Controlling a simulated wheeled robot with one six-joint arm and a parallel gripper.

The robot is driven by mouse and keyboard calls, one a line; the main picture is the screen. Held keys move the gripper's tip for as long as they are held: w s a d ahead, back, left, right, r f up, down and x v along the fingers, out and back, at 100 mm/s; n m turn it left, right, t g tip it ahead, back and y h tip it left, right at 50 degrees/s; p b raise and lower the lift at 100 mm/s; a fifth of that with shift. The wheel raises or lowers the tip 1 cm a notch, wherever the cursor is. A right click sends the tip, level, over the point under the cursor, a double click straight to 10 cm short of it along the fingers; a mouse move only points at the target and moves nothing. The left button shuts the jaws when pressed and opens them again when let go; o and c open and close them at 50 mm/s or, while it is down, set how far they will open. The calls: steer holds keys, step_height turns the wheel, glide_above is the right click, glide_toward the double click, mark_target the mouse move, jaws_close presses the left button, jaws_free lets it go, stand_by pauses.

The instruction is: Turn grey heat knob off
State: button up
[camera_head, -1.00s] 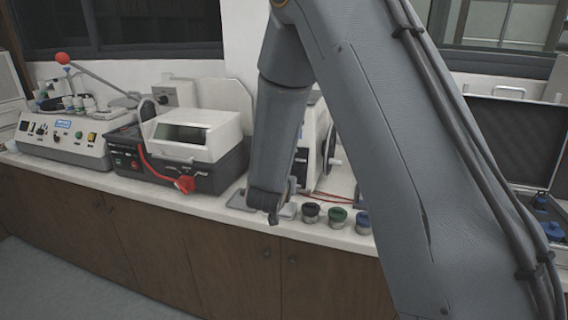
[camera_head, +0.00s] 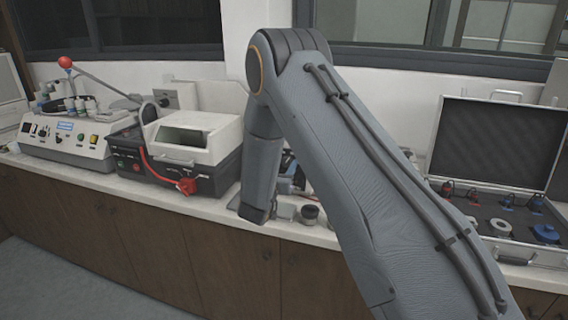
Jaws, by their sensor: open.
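The mounting press control box (camera_head: 66,143) stands at the left of the counter, with a lever ending in a red ball (camera_head: 65,62) rising behind it. My arm's forearm hangs down in front of the counter, right of the black and white machine and well right of the box. My gripper is hidden behind my arm's lower end.
A black and white machine (camera_head: 182,150) with a red hose stands between the control box and my arm. Small bottles (camera_head: 84,103) stand behind the panel. A small dark-lidded jar (camera_head: 309,213) stands by my arm. An open case (camera_head: 497,210) lies at right.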

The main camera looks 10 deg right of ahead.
steer(key=shift+w+d, duration=0.2)
steer(key=shift+w, duration=0.15)
steer(key=c, duration=1.1)
steer(key=shift+o, duration=0.2)
